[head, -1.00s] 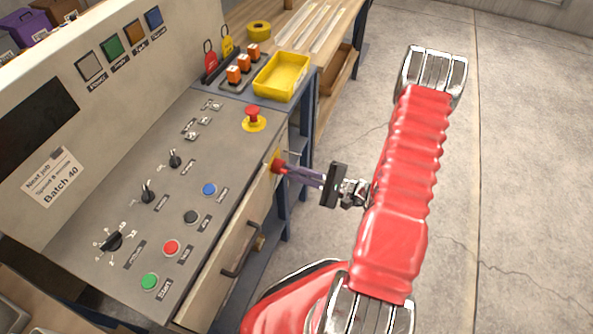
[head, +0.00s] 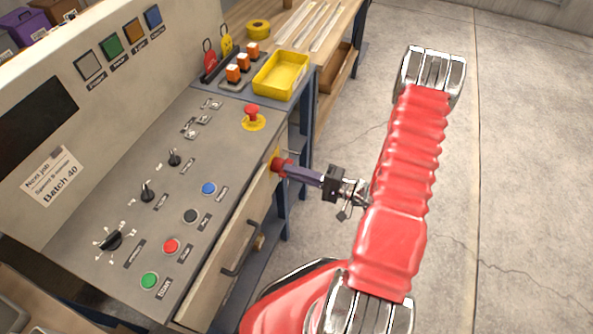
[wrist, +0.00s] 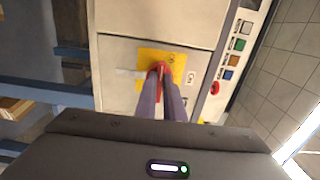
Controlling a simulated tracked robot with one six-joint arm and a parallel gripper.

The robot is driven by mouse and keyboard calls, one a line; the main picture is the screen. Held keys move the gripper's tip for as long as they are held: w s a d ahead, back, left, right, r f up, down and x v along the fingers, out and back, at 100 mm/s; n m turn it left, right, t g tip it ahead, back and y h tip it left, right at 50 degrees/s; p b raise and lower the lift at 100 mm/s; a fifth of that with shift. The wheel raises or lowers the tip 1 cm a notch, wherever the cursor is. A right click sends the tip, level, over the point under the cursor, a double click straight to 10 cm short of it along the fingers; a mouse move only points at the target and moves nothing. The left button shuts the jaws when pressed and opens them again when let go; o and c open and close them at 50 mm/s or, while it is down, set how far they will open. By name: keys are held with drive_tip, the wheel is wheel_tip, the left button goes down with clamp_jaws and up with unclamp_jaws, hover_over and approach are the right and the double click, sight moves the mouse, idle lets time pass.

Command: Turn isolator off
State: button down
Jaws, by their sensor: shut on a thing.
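The isolator is a red rotary handle (head: 279,165) on a yellow plate (wrist: 176,62) on the front of the control console, below the red mushroom button. In the wrist view the red handle (wrist: 160,72) sits between the tips of my two purple-grey fingers. My gripper (head: 288,170) is shut on the handle, fingers reaching in from the right. The fingers cover part of the handle, and its exact turn angle is hard to tell.
The console panel (head: 130,215) carries knobs and buttons, with the emergency stop (head: 253,115) above the isolator. A drawer handle (head: 238,252) sticks out below it. A yellow tray (head: 281,76) stands behind. The floor at right is clear.

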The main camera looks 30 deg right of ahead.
drive_tip(key=shift+s+a+f, duration=0.1)
drive_tip(key=shift+f, duration=0.1)
drive_tip(key=c, duration=1.9)
unclamp_jaws()
drive_tip(key=shift+o, duration=0.2)
drive_tip(key=shift+r, duration=0.1)
drive_tip(key=shift+d, duration=0.2)
drive_tip(key=v, duration=1.3)
drive_tip(key=shift+s+d, duration=0.15)
drive_tip(key=shift+s, duration=0.05)
